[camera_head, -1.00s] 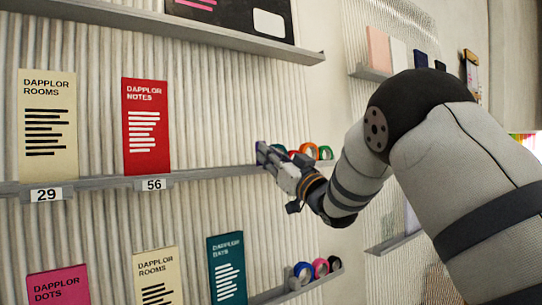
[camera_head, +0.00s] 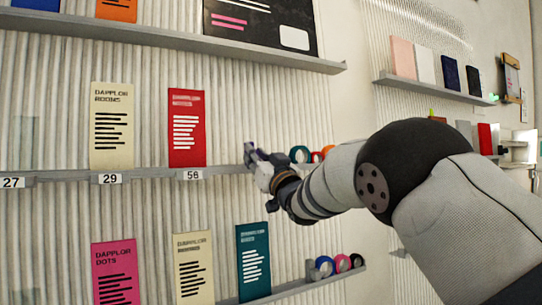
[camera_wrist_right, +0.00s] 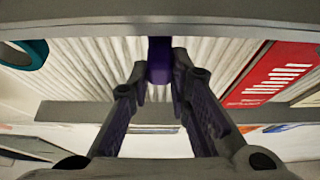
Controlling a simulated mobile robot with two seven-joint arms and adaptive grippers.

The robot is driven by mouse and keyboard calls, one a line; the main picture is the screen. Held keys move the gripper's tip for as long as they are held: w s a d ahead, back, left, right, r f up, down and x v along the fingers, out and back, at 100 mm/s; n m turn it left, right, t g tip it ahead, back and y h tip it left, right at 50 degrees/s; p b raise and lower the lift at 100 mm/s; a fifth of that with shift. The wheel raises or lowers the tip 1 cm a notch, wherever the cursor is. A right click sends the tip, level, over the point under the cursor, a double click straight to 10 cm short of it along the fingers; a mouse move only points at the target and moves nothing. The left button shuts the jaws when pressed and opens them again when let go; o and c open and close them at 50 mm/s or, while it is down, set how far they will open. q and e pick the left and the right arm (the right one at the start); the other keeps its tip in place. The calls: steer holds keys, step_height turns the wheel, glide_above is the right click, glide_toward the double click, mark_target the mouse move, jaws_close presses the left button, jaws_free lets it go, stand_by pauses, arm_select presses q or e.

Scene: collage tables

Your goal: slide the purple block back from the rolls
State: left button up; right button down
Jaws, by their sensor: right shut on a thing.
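The purple block (camera_wrist_right: 159,58) shows in the right wrist view between the fingertips of my right gripper (camera_wrist_right: 160,82), which is shut on it. In the head view my right gripper (camera_head: 252,156) is at the middle shelf, between the red booklet and the rolls; the block is hard to tell from the dark fingers there. The rolls stand on the same shelf to the right: a teal roll (camera_head: 300,154), then red and orange ones partly hidden by my arm. A gap shows between gripper and teal roll. The teal roll also shows in the wrist view (camera_wrist_right: 25,55). My left gripper is out of view.
The red booklet (camera_head: 187,128) stands left of my right gripper on the middle shelf (camera_head: 140,174), with a cream booklet (camera_head: 112,125) beyond it. A lower shelf holds more booklets and rolls (camera_head: 341,264). An upper shelf (camera_head: 240,48) runs above.

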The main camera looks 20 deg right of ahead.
steer(key=shift+a+r, duration=0.1)
steer(key=shift+r, duration=0.15)
steer(key=c, duration=1.6)
jaws_free()
steer(key=shift+c, duration=0.2)
steer(key=shift+o, duration=0.8)
steer(key=shift+w+a+f, duration=0.1)
steer(key=shift+w, duration=0.1)
steer(key=shift+s, duration=0.1)
steer(key=v, duration=1.2)
